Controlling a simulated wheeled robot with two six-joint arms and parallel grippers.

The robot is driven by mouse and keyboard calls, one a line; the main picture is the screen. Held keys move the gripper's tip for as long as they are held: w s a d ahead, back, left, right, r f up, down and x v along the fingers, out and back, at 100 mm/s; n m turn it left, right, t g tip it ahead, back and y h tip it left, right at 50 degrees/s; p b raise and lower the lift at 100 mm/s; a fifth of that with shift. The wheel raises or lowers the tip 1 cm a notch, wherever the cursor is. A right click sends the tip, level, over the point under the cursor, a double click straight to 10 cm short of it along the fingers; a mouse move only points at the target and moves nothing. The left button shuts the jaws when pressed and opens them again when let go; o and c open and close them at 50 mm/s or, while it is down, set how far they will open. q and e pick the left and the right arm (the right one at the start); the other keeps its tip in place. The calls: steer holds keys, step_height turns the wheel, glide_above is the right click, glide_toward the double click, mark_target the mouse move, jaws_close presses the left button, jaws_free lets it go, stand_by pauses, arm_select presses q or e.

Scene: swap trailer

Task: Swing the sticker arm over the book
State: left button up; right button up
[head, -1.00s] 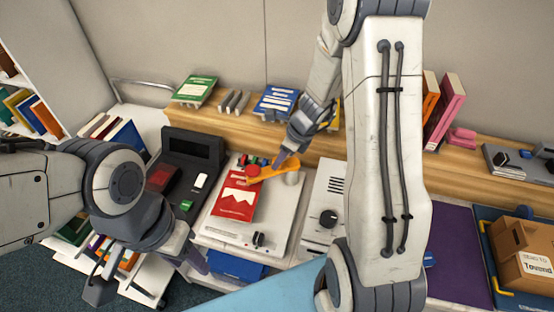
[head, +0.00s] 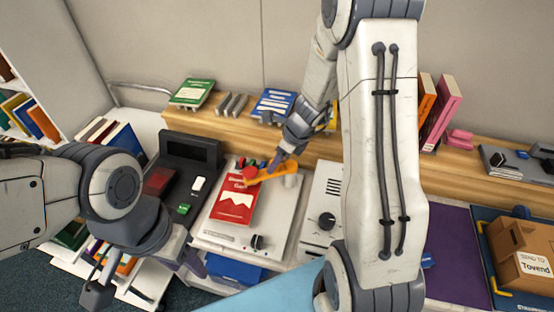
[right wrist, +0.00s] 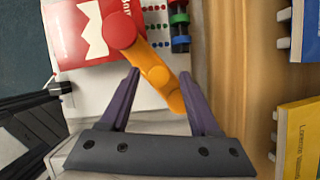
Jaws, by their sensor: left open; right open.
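The sticker arm (head: 276,175) is an orange bar with a round red end, above a white device. In the right wrist view the arm (right wrist: 160,75) runs between my right gripper's purple fingers, with a visible gap on each side. Its red end overlaps the book's edge in that view. The book (head: 232,207) is red with a white zigzag and lies on the device; it also shows in the right wrist view (right wrist: 75,45). My right gripper (head: 281,158) is open at the sticker arm; contact is unclear. My left gripper (head: 143,275) is open and empty, low at the left.
The white device (head: 277,222) has a dark knob at its front and colored rollers at its back. A black terminal (head: 190,148) stands left of it and a white box with a dial (head: 322,195) right. A wooden shelf (head: 308,147) with books runs behind.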

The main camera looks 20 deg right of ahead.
steer(key=shift+r, duration=0.1)
steer(key=p+v, duration=0.3)
steer(key=v, duration=0.7)
steer(key=shift+r, duration=0.15)
steer(key=s+a+r+n+g, duration=0.1)
steer(key=s+a+r+n, duration=0.1)
steer(key=s+a+n, duration=0.5)
steer(key=s+a+r+n+g, duration=0.2)
steer(key=s+a+r+n, duration=0.1)
steer(key=a+n, duration=0.75)
steer(key=s+a+r+n+h, duration=0.1)
steer(key=s+a+n+h, duration=0.1)
steer(key=s+n, duration=1.1)
steer(key=n, duration=0.5)
steer(key=shift+a+r+g, duration=0.2)
steer(key=shift+a+g, duration=0.1)
